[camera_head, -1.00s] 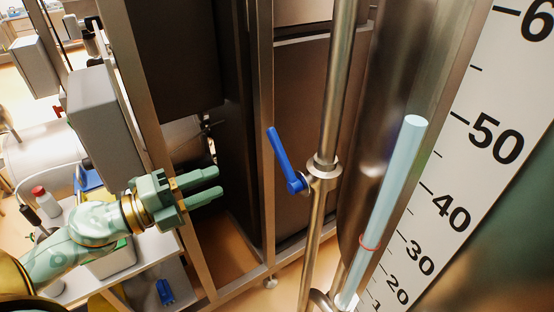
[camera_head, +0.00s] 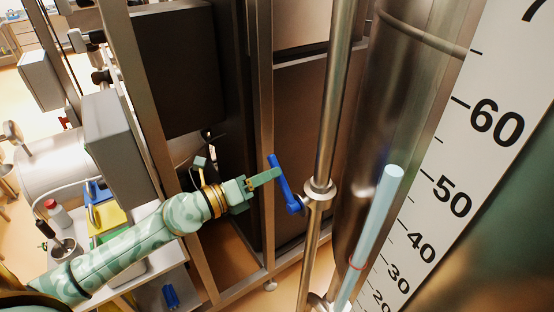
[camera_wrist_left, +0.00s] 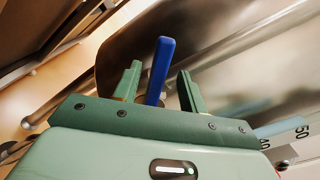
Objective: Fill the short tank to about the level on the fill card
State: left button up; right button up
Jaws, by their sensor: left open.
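A blue valve lever (camera_head: 284,186) sits on a vertical steel pipe (camera_head: 327,130) and slants up to the left. My left gripper (camera_head: 278,174) is open at the lever's upper part. In the left wrist view the lever (camera_wrist_left: 159,70) stands between the two spread green fingers (camera_wrist_left: 158,82), with a gap on each side. The short tank is not clearly identifiable. A pale blue column (camera_head: 374,225) stands beside a white scale, its top near the 50 mark. I cannot make out a fill card. My right gripper is out of view.
The white scale board (camera_head: 452,165) runs along a large steel vessel (camera_head: 400,85) on the right. A steel frame post (camera_head: 259,130) stands behind my gripper. A bench at lower left holds a red-capped bottle (camera_head: 57,213) and a yellow bin (camera_head: 107,215).

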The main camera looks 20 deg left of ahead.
pick_arm(q)
jog(key=shift+x, duration=1.8)
jog(key=shift+f, duration=0.1)
jog(key=shift+c, duration=0.3)
grip_shut()
